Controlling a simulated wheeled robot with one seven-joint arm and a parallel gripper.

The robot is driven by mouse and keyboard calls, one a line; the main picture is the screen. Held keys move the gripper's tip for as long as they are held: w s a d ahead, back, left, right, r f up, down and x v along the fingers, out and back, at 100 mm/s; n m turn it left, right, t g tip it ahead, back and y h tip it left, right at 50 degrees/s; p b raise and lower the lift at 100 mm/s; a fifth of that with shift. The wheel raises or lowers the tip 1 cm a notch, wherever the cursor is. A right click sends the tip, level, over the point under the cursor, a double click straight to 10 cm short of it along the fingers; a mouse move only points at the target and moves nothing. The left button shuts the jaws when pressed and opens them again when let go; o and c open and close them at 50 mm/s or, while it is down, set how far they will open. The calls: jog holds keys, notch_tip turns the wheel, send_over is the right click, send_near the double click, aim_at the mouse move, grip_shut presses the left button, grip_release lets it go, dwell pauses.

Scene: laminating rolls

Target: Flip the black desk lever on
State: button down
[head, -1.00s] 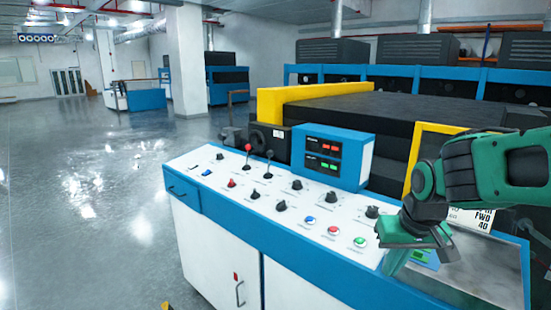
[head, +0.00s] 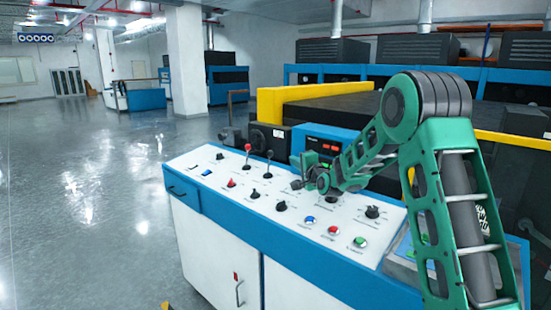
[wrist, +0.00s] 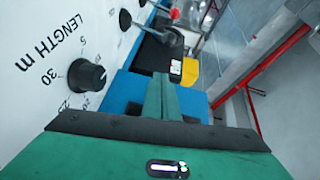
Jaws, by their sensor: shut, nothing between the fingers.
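The black desk lever (head: 269,155) stands on the white top of the control desk (head: 215,178), just right of a red-tipped lever (head: 247,149). My gripper (head: 297,184) is low over the desk, to the right of and nearer than the black lever, apart from it. In the wrist view, my gripper's green fingers (wrist: 161,95) are pressed together with nothing between them. Beyond them the red lever tip (wrist: 174,14) shows, with a dark rounded shape below it that may be the black lever's knob.
A black rotary knob (wrist: 87,75) marked "LENGTH m" is left of the fingers. Several other knobs and buttons, such as the red button (head: 333,230), cover the desk. The blue display box (head: 328,137) stands behind my gripper. Open floor (head: 80,220) lies left.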

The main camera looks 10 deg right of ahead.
aim_at(269, 163)
jog(key=shift+w+d+m+t, duration=0.3)
jog(key=shift+w+m+t, duration=0.1)
jog(key=shift+w+m, duration=0.3)
jog(key=shift+w, duration=0.15)
jog(key=shift+w, duration=0.3)
jog(key=w, duration=0.3)
jog(key=w+a, duration=0.1)
jog(key=w, duration=0.5)
jog(key=shift+w+a, duration=0.15)
jog(key=shift+a, duration=0.05)
jog(key=shift+s+a, duration=0.6)
jog(key=shift+a, duration=0.35)
jog(key=shift+s+a, duration=0.45)
jog(key=shift+a, duration=0.4)
